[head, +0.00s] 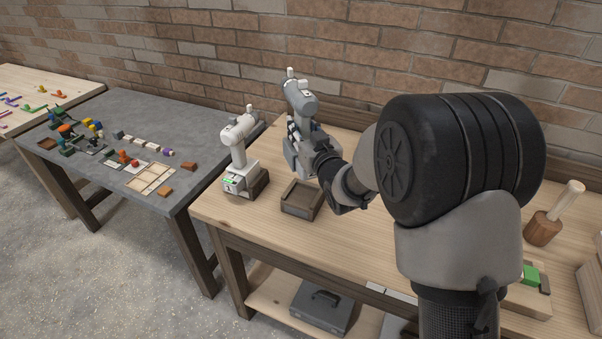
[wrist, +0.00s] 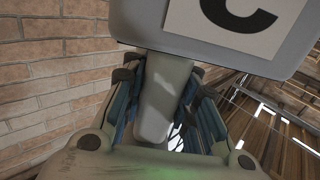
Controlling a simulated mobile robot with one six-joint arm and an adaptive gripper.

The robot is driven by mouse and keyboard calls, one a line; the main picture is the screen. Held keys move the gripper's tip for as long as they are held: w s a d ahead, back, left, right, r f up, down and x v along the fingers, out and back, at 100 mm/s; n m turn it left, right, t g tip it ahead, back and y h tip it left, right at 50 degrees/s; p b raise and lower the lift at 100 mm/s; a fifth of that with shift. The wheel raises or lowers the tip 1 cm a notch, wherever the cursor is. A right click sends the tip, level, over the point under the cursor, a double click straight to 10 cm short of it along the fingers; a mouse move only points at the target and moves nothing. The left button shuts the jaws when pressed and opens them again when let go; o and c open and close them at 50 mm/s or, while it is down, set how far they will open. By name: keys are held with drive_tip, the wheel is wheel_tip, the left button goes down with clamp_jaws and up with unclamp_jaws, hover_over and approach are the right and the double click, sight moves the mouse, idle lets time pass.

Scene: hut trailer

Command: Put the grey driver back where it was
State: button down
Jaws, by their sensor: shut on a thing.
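The grey driver (head: 301,104) is in my gripper (head: 296,132), upright above the wooden bench. In the wrist view its pale grey handle (wrist: 166,100) runs between my two fingers (wrist: 168,110), which are shut on it. A grey block with a white label and a dark letter C (wrist: 228,12) fills the top of that view. An empty brown square holder (head: 302,198) sits on the bench, in front of and below the grey driver in the head view. A similar white driver (head: 239,142) stands upright in a dark holder (head: 261,183) to its left.
A wooden mallet (head: 556,214) and a green block (head: 530,274) are at the bench's right. A grey table (head: 105,107) with several small coloured pieces stands to the left. A brick wall (head: 230,50) runs behind. The bench front between holder and edge is clear.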

wheel_tip(320, 180, down, 12)
drive_tip(key=b, duration=0.3)
drive_tip(key=shift+f+b, duration=0.6)
drive_tip(key=shift+b, duration=0.3)
drive_tip(key=c, duration=1.3)
unclamp_jaws()
drive_tip(key=shift+f, duration=0.1)
drive_tip(key=p+v, duration=0.1)
drive_tip(key=v, duration=0.3)
drive_tip(key=r+p+v, duration=0.1)
drive_tip(key=v, duration=0.3)
drive_tip(key=p+v, duration=0.1)
drive_tip(key=v, duration=0.3)
drive_tip(key=shift+d+r, duration=0.1)
drive_tip(key=shift+r, duration=0.05)
